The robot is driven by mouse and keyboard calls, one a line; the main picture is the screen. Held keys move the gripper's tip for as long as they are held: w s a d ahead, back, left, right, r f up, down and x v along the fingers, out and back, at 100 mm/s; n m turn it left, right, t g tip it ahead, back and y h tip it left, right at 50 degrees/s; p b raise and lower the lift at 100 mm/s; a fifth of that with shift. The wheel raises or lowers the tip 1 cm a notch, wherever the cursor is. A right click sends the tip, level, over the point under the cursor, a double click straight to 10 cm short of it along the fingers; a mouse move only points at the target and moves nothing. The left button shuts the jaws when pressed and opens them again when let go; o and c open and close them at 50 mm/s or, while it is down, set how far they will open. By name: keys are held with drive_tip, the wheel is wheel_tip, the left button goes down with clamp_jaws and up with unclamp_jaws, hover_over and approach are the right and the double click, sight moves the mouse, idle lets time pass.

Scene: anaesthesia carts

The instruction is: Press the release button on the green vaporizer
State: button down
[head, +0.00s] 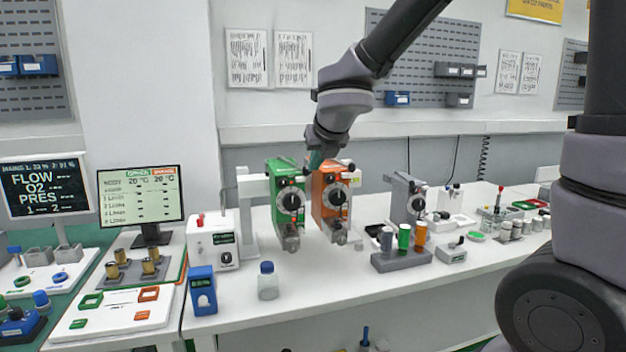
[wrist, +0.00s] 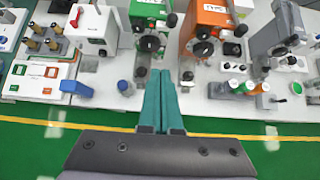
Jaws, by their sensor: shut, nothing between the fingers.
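The green vaporizer (head: 277,205) stands upright on the white bench, with a black dial on its front. It also shows at the top of the wrist view (wrist: 149,8). I cannot clearly pick out its release button. My gripper (head: 316,163) shows near the tops of the green and orange vaporizers, partly hidden by my arm. In the wrist view my gripper's teal fingers (wrist: 160,74) are together and empty, pointing toward the bench just below the green vaporizer in the picture. I see no contact with it.
An orange vaporizer (head: 320,200) stands close on the right of the green one. A grey unit (head: 400,195) is farther right, behind a holder with coloured vials (head: 403,262). A capped bottle (head: 268,282) and a blue device (head: 203,290) stand front left. The bench front centre is clear.

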approach(300, 179)
drive_tip(key=w+f, duration=0.4)
drive_tip(key=f, duration=0.1)
drive_tip(key=shift+a+f, duration=0.3)
drive_tip(key=shift+a, duration=0.15)
